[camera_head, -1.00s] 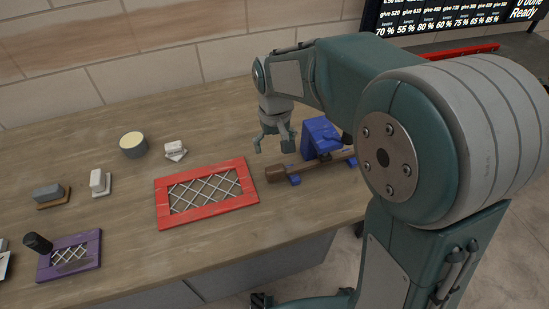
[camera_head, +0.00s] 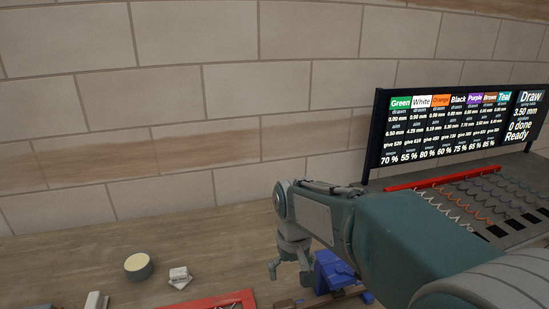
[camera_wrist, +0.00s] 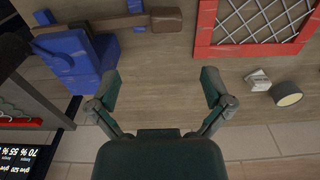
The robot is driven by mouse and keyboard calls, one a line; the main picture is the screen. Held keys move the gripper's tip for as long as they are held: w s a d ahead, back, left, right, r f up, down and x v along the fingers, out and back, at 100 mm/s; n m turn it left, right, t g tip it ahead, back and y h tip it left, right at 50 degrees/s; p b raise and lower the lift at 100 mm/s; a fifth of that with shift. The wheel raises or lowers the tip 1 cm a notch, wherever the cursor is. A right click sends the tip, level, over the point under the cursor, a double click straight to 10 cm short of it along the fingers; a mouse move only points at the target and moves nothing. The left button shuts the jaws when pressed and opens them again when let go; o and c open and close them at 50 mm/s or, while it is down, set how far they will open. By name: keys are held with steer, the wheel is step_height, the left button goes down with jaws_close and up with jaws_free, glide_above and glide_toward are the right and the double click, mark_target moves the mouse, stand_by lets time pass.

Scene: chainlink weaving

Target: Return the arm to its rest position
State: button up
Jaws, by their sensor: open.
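My gripper (camera_head: 291,268) hangs from my arm above the wooden table, its fingers apart and empty. In the wrist view its two fingers (camera_wrist: 160,88) are spread wide with only bare tabletop between them. In the head view it is just left of a blue block-like stand (camera_head: 333,270), which also shows in the wrist view (camera_wrist: 72,62). A brown-headed tool with a long handle (camera_wrist: 166,20) lies against the stand. A red frame with wire mesh (camera_wrist: 204,40) lies on the table, cut off at the bottom of the head view (camera_head: 205,303).
A round pot with a pale top (camera_head: 138,266) and a small white block (camera_head: 180,277) stand on the table (camera_head: 80,255). A dark display board (camera_head: 455,125) stands at the right, behind a rack of coiled wires (camera_head: 480,200) with a red bar. A brick wall is behind.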

steer(key=s+d+r+m+t, duration=0.1)
steer(key=s+d+r+t, duration=0.1)
steer(key=s+d, duration=0.3)
steer(key=s+d+r+m+t, duration=0.2)
steer(key=s+d, duration=0.4)
steer(key=s, duration=0.7)
steer(key=shift+d+r+t, duration=0.2)
steer(key=shift+r+t, duration=0.4)
steer(key=shift+r, duration=0.1)
